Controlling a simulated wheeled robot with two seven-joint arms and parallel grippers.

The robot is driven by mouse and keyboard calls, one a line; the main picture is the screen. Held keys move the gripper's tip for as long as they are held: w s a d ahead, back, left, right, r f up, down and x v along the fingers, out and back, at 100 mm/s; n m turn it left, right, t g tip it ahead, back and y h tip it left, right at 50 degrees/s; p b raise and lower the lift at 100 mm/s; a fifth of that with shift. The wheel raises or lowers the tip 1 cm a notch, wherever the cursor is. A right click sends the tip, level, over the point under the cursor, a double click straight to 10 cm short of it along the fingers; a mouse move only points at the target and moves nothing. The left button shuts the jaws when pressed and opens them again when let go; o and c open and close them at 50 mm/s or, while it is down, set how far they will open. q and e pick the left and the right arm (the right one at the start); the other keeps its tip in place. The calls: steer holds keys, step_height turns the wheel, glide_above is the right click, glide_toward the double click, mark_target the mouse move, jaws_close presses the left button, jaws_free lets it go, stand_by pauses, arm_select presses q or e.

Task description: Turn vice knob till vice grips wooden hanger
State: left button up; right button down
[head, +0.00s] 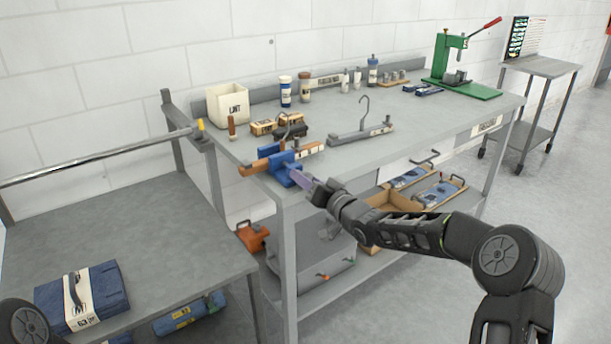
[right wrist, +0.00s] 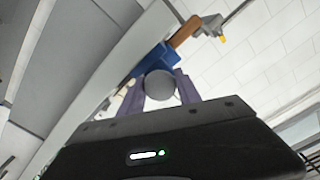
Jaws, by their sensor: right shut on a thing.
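The blue vice (head: 283,167) sits at the near left corner of the workbench. The wooden hanger (head: 252,168) lies across it at the jaws, its brown ends sticking out on both sides and its metal hook standing up. Whether the jaws touch the wood is unclear. My right gripper (head: 302,180) reaches the front of the vice. In the right wrist view its purple fingers close on both sides of the round grey vice knob (right wrist: 159,85). The vice (right wrist: 157,58) and a hanger end (right wrist: 185,31) show behind it. My left gripper is out of view.
A white bin (head: 227,104), bottles and small boxes stand behind. A green press (head: 450,65) is far right. A metal rail (head: 95,159) runs left above a lower table (head: 150,235).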

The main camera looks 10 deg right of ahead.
steer(key=m+p, duration=0.1)
steer(key=m, duration=0.2)
steer(key=shift+m, duration=0.4)
steer(key=m, duration=0.3)
steer(key=shift+m+p, duration=0.3)
steer(key=shift+p, duration=0.05)
steer(key=m, duration=0.2)
steer(key=shift+m, duration=0.4)
steer(key=m, duration=0.2)
steer(key=shift+f+m, duration=0.1)
steer(key=shift+m, duration=0.3)
steer(key=m+b, duration=0.2)
steer(key=m, duration=0.1)
steer(key=shift+f+m, duration=0.15)
steer(key=shift+m, duration=0.15)
steer(key=m+b, duration=0.2)
steer(key=m, duration=0.1)
steer(key=shift+m, duration=0.3)
steer(key=m+b, duration=0.1)
steer(key=m, duration=0.1)
steer(key=shift+m+b, duration=0.4)
steer(key=m+b, duration=0.1)
steer(key=m, duration=0.3)
steer(key=m+b, duration=0.1)
steer(key=m, duration=0.4)
steer(key=shift+r, duration=0.2)
